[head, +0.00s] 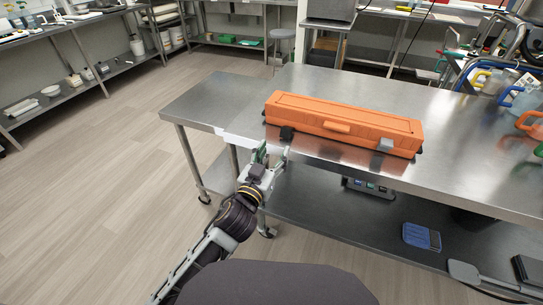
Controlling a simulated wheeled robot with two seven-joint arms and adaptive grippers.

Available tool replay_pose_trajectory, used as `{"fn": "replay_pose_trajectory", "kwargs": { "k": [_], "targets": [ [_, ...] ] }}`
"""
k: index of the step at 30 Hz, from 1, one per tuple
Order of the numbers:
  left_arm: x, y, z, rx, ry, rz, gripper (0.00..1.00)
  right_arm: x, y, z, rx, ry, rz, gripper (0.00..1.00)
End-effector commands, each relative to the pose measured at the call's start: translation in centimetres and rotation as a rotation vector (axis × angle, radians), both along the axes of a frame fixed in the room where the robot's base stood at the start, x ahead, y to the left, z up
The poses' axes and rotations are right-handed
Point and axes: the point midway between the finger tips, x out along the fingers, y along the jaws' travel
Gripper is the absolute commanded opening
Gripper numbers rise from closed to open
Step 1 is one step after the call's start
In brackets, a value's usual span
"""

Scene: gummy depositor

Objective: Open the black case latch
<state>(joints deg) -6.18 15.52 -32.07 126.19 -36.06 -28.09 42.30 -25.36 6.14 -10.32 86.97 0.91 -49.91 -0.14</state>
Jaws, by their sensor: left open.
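A long orange case (345,117) lies on the steel table with its lid down. Its front has an orange handle (337,127) in the middle, a small black latch (286,133) near the left end and a grey latch (385,145) near the right end. The black latch is too small to tell whether it is fastened. My left gripper (273,154) is open and empty at the table's front edge, just in front of and slightly left of the black latch. It appears apart from the latch. My right gripper is out of view.
The steel table (460,135) is clear around the case, with jugs (522,98) at its right end. Its lower shelf holds a blue tray (421,237) and other items. Open floor (90,210) lies to the left.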

Motion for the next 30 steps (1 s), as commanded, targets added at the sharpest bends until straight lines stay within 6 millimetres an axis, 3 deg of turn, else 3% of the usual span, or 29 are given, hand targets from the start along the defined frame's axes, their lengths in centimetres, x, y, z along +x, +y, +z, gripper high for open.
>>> {"fn": "replay_pose_trajectory", "kwargs": {
  "k": [7, 30],
  "targets": [
    [-0.8, 0.27, -0.02, 0.0, 0.0, 0.0, 0.54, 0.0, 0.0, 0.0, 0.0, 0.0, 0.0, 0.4],
    [-0.79, 0.33, -0.07, 0.055, -0.015, 0.005, 0.54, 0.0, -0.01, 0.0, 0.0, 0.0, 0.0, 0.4]
  ]
}}
